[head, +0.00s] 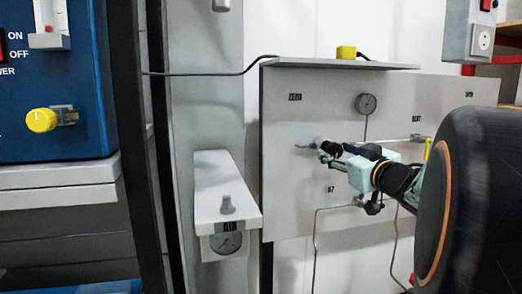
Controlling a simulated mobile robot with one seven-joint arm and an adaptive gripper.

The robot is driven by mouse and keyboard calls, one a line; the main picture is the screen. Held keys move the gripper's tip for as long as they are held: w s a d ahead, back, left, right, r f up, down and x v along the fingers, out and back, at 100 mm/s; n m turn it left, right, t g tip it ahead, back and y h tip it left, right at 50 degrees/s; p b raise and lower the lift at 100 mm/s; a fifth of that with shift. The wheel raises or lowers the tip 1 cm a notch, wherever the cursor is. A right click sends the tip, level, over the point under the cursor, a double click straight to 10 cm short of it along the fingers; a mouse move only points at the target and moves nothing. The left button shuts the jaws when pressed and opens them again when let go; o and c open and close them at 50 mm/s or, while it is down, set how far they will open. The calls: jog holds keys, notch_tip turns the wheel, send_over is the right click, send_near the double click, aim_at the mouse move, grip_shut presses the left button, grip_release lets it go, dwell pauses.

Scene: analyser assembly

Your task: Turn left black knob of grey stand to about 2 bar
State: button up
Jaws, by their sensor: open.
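The grey stand (285,215) is an upright panel with the label ZERO at its upper left and other labels to the right. A black knob (329,147) with a pale round base shows on its left part, below ZERO, partly covered by my fingers. My gripper (330,156), with teal and black parts, reaches in from the right with its fingertips at this knob. It is open; whether the fingers touch the knob I cannot tell. Another black knob (373,207) shows below my gripper. A round gauge (367,103) sits above; its reading is too small to tell.
A shelf (300,63) tops the panel, with a yellow block (346,52) on it. Thin tubes (316,235) run down the panel. A blue cabinet (40,85) is far left.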

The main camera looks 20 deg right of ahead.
jog(key=shift+s, duration=0.1)
jog(key=shift+c, duration=0.4)
jog(key=c, duration=1.1)
jog(key=n+b, duration=0.2)
jog(key=n, duration=0.1)
jog(key=shift+f, duration=0.15)
jog(key=shift+n+b, duration=0.4)
jog(key=shift+n, duration=0.8)
jog(key=shift+r, duration=0.2)
jog(key=o, duration=1.2)
notch_tip(320, 180, up, 10)
jog(key=shift+f, duration=0.1)
